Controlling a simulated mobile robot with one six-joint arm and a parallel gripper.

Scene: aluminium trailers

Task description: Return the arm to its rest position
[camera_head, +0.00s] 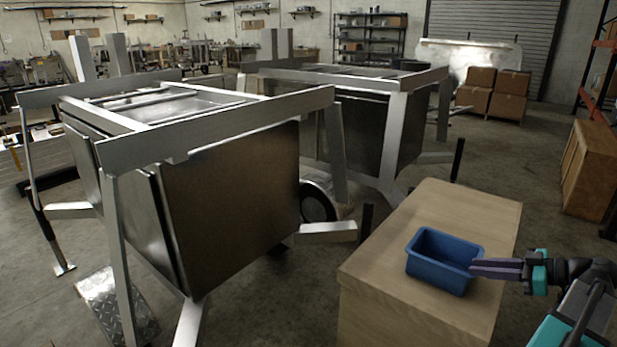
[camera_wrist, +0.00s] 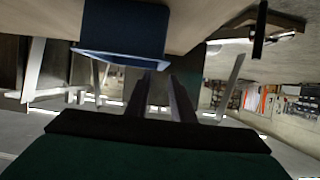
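My arm reaches in from the right edge of the head view. My gripper (camera_head: 476,268) points left, with its purple fingertips at the right rim of a blue bin (camera_head: 436,270); I cannot tell if they touch it. In the wrist view the two dark fingers (camera_wrist: 160,76) stand apart with a gap between them and nothing held. The blue bin also shows in the wrist view (camera_wrist: 124,28), upside down at the top, beyond the fingertips. The bin looks empty in the head view, though part of its floor is hidden.
The bin stands on a wooden box (camera_head: 465,212). A metal trailer frame (camera_head: 225,200) fills the left, and a second trailer (camera_head: 365,125) stands behind. Cardboard boxes (camera_head: 492,95) are stacked at the back, and a wooden crate (camera_head: 590,170) stands at right.

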